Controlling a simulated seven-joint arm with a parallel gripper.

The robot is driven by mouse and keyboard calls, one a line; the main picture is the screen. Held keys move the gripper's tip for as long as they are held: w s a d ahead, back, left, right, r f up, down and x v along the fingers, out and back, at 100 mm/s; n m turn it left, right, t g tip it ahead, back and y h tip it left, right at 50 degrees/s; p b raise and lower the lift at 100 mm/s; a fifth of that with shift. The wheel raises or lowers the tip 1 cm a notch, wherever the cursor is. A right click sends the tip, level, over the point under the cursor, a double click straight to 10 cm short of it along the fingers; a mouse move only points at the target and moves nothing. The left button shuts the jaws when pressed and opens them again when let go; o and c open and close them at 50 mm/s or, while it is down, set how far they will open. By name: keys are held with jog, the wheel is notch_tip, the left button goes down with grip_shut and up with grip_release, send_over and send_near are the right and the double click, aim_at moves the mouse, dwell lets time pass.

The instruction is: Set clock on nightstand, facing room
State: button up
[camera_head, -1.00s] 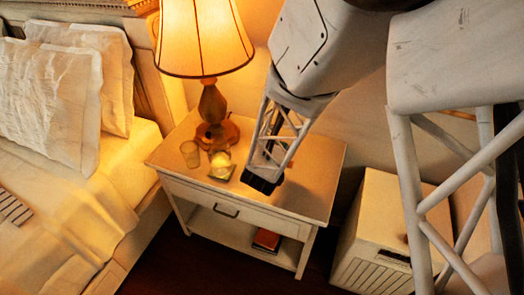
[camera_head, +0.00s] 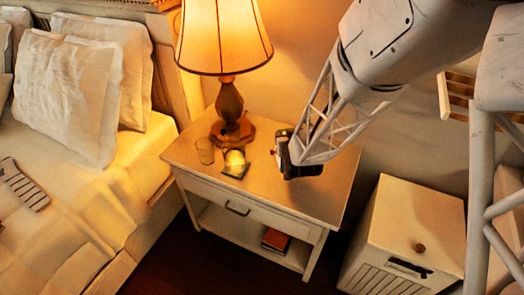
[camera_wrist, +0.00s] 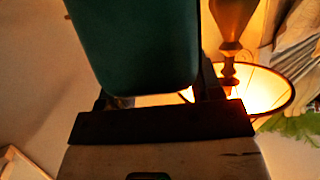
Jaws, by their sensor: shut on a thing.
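The nightstand (camera_head: 310,192) stands beside the bed with a light top. My gripper (camera_head: 287,152) is over the right part of that top, pointing left toward the lamp. It is shut on a dark teal block with rounded corners (camera_wrist: 147,45), which looks like the clock. The block fills the upper middle of the wrist view, between the fingers. In the head view only small dark parts show at the gripper's end. I cannot see a clock face, or tell whether the block touches the top.
A lit lamp (camera_head: 229,102) stands at the back of the nightstand. A glass (camera_head: 205,151) and a small glowing thing on a dark square base (camera_head: 235,164) are before it. A red-brown book (camera_head: 276,241) lies on the lower shelf. The nightstand's front right is clear.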

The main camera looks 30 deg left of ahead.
jog(key=shift+s+a+r+n+g+y, duration=0.15)
jog(key=shift+n+g+y, duration=0.35)
jog(key=shift+n+y, duration=0.45)
jog(key=shift+s+n+g+y, duration=0.4)
jog(key=shift+n+g+y, duration=0.25)
jog(key=shift+n+g, duration=0.1)
jog(key=shift+s+f+n+g+y, duration=0.2)
jog(key=shift+s+n+g+y, duration=0.6)
jog(key=shift+n+g, duration=0.4)
jog(key=shift+s+d+f+n+g+y, duration=0.2)
jog(key=shift+s+d+n+g+y, duration=0.1)
jog(key=shift+s+d+n+g, duration=0.25)
jog(key=s+d+f+n+g, duration=0.2)
jog(key=s+d+n+g, duration=0.1)
jog(key=s+n+g, duration=0.1)
jog(key=shift+s+d+g+y, duration=0.4)
jog(key=shift+g, duration=0.2)
jog(key=shift+w+f+n, duration=0.1)
jog(key=shift+n, duration=0.15)
jog(key=w+a, duration=0.3)
jog(key=w, duration=0.1)
jog(key=w+a+f, duration=0.1)
jog(key=w+a, duration=0.2)
jog(key=w, duration=0.1)
jog(key=w+a, duration=0.3)
jog(key=w, duration=0.2)
jog(key=shift+a+f, duration=0.1)
jog(key=shift+f, duration=0.1)
jog(key=shift+f, duration=0.1)
